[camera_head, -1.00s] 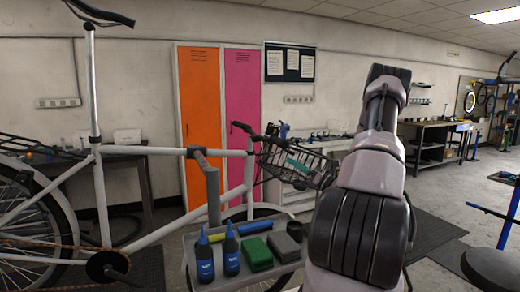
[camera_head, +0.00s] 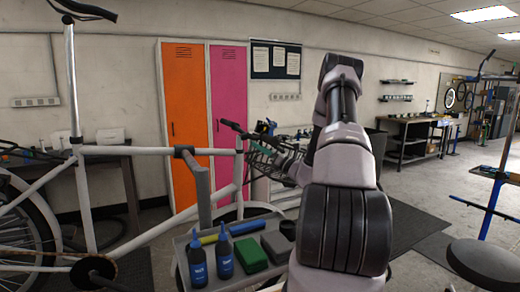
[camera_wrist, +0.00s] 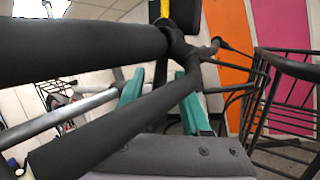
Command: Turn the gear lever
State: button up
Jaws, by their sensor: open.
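The bike's handlebar (camera_head: 238,128) shows near the pink locker in the head view. In the wrist view, thick black tubes (camera_wrist: 90,48) of the bike cross close in front of the camera. I cannot make out the gear lever for sure; a dark part with a yellow stripe (camera_wrist: 180,14) stands at the tubes' junction. My gripper (camera_wrist: 163,103) has teal fingers set apart, with a tube crossing in front of them. Nothing is visibly held. In the head view its teal part (camera_head: 285,149) is at the basket and handlebar area, partly hidden by my arm.
A black wire basket (camera_wrist: 285,95) is close on the right in the wrist view. A grey tray (camera_head: 250,281) holds two bottles, a green block and other items below the bike frame. A black stool (camera_head: 492,262) stands right. Open floor lies right of my arm.

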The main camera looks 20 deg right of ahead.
jog(key=shift+w+a+r, duration=0.1)
grip_shut()
dwell(1.4)
